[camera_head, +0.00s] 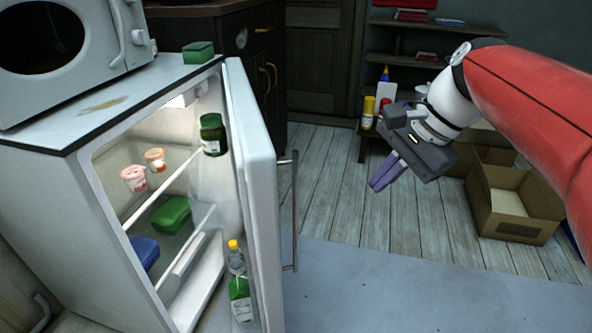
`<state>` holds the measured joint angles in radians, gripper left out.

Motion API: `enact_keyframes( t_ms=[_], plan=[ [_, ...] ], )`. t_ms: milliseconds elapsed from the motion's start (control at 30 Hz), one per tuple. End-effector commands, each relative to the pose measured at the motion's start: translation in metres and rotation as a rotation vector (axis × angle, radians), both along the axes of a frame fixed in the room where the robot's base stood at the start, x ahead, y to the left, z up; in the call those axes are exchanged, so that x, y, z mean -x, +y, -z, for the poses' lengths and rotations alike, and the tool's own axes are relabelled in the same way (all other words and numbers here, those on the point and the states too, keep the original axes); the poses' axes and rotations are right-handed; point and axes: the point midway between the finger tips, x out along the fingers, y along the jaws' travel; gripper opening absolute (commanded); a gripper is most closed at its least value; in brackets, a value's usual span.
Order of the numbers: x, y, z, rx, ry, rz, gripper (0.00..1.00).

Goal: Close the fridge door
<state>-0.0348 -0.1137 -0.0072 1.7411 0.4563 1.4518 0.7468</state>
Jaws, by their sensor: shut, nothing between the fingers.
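A small white fridge (42,200) stands at the left. Its door (262,170) is swung wide open toward the right, with the lit interior in view. A metal bar handle (294,212) runs upright on the door's outer side. My gripper (382,184) is shut and empty, its purple fingers together and pointing down and left. It is to the right of the door and handle, clear of both. The door's outer face is seen only at a steep angle.
A white microwave (70,50) and a green box (198,52) sit on the fridge top. Inside are cups (134,178) and containers (171,215); a jar (212,134) and bottles (240,298) are at the door. A cardboard box (512,205) is at right. The floor between is clear.

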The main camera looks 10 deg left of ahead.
Motion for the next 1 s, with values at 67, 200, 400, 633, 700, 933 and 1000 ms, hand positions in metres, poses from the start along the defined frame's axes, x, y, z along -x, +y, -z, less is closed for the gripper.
enact_keyframes(
  t_ms=[67,200,400,633,700,933,1000],
  plan=[
    [-0.030,0.019,-0.001,-0.080,0.131,0.062,0.00],
    [-0.068,0.045,-0.008,-0.187,0.355,0.150,0.00],
    [-0.096,0.064,-0.010,-0.245,0.559,0.197,0.00],
    [-0.097,0.074,-0.004,-0.252,0.608,0.204,0.00],
    [-0.094,0.080,0.003,-0.252,0.608,0.203,0.00],
    [-0.078,0.113,0.036,-0.251,0.606,0.202,0.00],
    [-0.073,0.123,0.047,-0.250,0.607,0.202,0.00]
  ],
)
